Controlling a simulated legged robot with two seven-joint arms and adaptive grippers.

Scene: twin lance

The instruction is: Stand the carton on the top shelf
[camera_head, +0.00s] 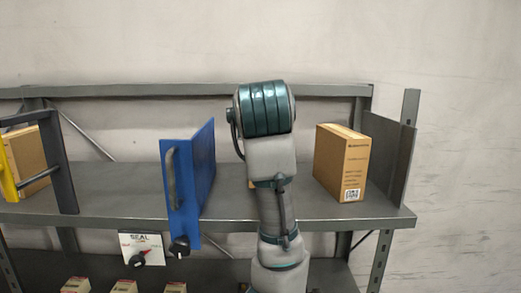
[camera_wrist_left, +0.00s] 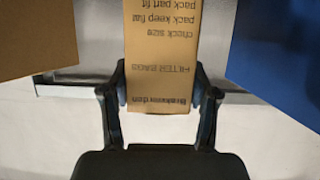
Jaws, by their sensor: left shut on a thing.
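The held carton (camera_wrist_left: 163,45) is tan with dark print that reads upside down in the left wrist view. My left gripper (camera_wrist_left: 160,88) is shut on it, one finger on each side. In the head view my left arm hides the gripper and nearly all of this carton; only a tan sliver (camera_head: 250,183) shows beside the arm, at the height of the top shelf (camera_head: 120,208). Whether the carton touches the shelf is hidden.
A blue panel with a handle (camera_head: 203,175) stands left of my arm. Another tan carton (camera_head: 341,163) stands upright to the right, near a grey end plate (camera_head: 402,150). A carton (camera_head: 27,155) is at far left. Small boxes (camera_head: 124,286) sit below, near a SEAL sign (camera_head: 141,243).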

